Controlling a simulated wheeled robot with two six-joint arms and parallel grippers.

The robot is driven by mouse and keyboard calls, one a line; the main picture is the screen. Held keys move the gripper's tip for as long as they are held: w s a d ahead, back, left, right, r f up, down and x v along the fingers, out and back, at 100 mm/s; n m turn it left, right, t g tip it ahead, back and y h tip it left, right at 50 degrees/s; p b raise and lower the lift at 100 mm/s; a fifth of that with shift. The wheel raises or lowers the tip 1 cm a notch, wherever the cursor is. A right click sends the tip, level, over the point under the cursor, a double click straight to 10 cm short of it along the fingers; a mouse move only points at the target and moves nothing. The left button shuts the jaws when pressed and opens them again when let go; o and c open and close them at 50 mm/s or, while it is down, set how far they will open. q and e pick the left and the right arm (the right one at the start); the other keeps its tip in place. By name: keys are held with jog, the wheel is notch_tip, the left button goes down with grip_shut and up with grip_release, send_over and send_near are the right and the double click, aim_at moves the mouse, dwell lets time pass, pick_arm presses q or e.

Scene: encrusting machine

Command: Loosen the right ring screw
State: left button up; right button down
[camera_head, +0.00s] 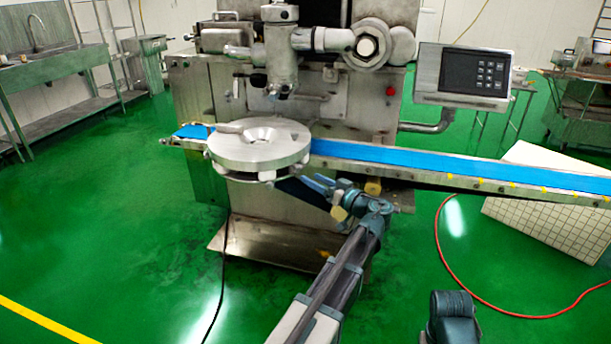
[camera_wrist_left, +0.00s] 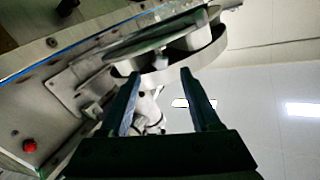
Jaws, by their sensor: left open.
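A round metal disc (camera_head: 258,146) with a ring below it stands at the machine's front, over the blue belt. My left gripper (camera_head: 314,184) is just right of and below the disc, with its fingers pointing left. In the left wrist view the gripper (camera_wrist_left: 161,75) is open, its two fingers apart and nothing held between them. The curved ring band (camera_wrist_left: 172,76) shows from below, just beyond the fingertips; I cannot tell whether they touch. The right ring screw cannot be clearly made out in either view.
The blue conveyor belt (camera_head: 455,168) runs right from the disc, above my left arm. The machine's nozzle head (camera_head: 280,62) hangs over the disc. A control panel (camera_head: 462,76) stands to the right. A red hose (camera_head: 468,290) lies on the floor.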

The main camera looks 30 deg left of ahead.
pick_arm(q)
jog(key=v, duration=0.8)
jog(key=shift+d, duration=0.35)
jog(key=shift+s, duration=0.1)
jog(key=s+d+m+g+h+p, duration=0.5)
jog(key=s+d+m+h+p, duration=1)
jog(key=s+d+p, duration=0.6)
jog(key=shift+s+d+f+h, duration=0.25)
jog(key=shift+s+d+h, duration=0.25)
jog(key=shift+s+d, duration=0.55)
